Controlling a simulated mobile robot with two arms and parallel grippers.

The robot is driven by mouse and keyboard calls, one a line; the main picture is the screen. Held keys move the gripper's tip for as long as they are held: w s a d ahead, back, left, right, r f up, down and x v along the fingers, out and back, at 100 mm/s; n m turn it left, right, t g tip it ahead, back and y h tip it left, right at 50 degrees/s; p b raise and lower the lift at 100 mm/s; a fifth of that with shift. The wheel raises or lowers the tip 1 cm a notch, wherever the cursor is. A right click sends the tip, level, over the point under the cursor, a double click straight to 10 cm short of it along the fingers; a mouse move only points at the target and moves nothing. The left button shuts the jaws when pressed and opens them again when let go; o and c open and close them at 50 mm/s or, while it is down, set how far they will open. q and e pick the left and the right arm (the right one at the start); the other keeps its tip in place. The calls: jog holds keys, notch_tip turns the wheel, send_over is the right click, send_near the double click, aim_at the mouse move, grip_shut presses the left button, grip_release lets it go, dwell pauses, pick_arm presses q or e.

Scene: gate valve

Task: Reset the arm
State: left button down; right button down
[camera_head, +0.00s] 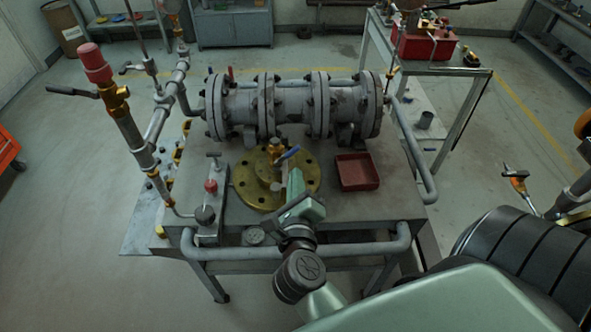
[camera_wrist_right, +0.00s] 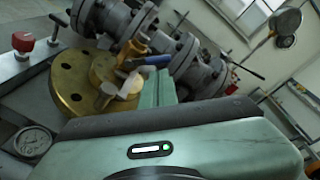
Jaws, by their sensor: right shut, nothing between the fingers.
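My right arm reaches in from the lower right in the head view. Its green gripper (camera_head: 296,184) is shut and empty, just in front of a small brass valve (camera_head: 275,152) with a blue lever handle (camera_head: 290,153). The valve stands on a round yellow-brass flange (camera_head: 247,190) on the workbench. In the right wrist view, the shut green fingers (camera_wrist_right: 157,88) lie beside the brass valve (camera_wrist_right: 132,52) and its blue handle (camera_wrist_right: 152,61). I cannot tell whether they touch it. My left gripper is not in view.
A large grey flanged pipe (camera_head: 295,102) lies across the back of the bench. A red tray (camera_head: 357,171) sits right of the flange. A pipe with a red cap (camera_head: 95,62) rises at the left. A pipe rail (camera_head: 350,249) runs along the front edge.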

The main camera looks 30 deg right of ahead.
jog(key=a+r+n+t+y, duration=0.6)
jog(key=a+r+n+y, duration=0.55)
jog(key=n, duration=0.65)
jog(key=s+a+f+n+g+y, duration=0.2)
jog(key=a+f+n+g+y, duration=0.15)
jog(key=f+n, duration=0.25)
jog(key=s+a+f+n+g+y, duration=0.25)
jog(key=a+f+n+g, duration=0.2)
jog(key=n, duration=0.25)
jog(key=s+d+f+n+g+h, duration=0.4)
jog(key=s+d+f+g+h, duration=0.45)
jog(key=s+d+f, duration=0.5)
notch_tip(320, 180, down, 26)
jog(key=g, duration=0.1)
jog(key=s+d+f+g, duration=0.1)
jog(key=s+d+f, duration=0.2)
jog(key=s+f, duration=1.4)
jog(key=shift+s+d+f+n, duration=0.2)
jog(key=shift+s+f+n, duration=0.1)
jog(key=shift+s+n, duration=0.1)
